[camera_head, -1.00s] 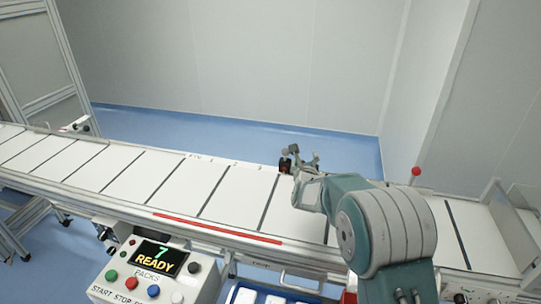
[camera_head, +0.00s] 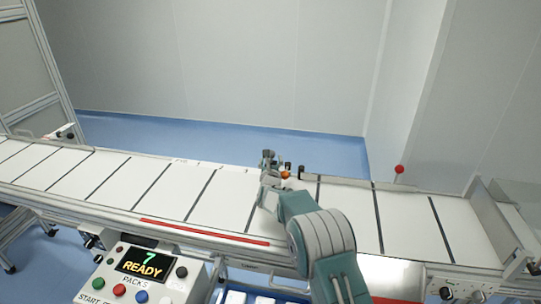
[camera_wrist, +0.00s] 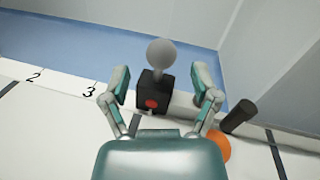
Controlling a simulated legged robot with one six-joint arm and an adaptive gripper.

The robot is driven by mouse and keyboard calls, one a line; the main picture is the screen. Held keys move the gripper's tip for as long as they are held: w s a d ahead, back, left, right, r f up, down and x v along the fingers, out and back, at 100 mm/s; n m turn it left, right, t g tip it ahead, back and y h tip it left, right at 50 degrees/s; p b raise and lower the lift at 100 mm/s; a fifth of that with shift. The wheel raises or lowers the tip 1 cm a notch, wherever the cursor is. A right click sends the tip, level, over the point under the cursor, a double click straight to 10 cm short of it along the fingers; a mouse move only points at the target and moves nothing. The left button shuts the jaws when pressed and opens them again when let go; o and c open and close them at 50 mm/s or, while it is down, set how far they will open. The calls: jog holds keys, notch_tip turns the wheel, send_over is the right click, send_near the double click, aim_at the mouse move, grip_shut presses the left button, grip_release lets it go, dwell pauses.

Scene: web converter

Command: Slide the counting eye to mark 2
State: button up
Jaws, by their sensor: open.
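The counting eye is a black block with a red dot and a grey ball knob on top; in the wrist view the eye (camera_wrist: 155,88) stands on the pale rail behind the belt, right of mark 3 (camera_wrist: 90,90). Mark 2 (camera_wrist: 35,76) is further left on that rail. My gripper (camera_wrist: 161,90) is open, with one finger on each side of the eye; whether either touches it I cannot tell. In the head view my gripper (camera_head: 269,160) is at the belt's far edge and largely hides the eye.
A black cylinder (camera_wrist: 238,116) and an orange disc (camera_wrist: 217,148) sit close to the right finger. The white conveyor belt (camera_head: 165,210) runs across. A control box with a READY display (camera_head: 142,263) is in front. A red ball-topped lever (camera_head: 399,169) stands far right.

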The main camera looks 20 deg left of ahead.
jog(key=shift+x, duration=1.95)
grip_shut()
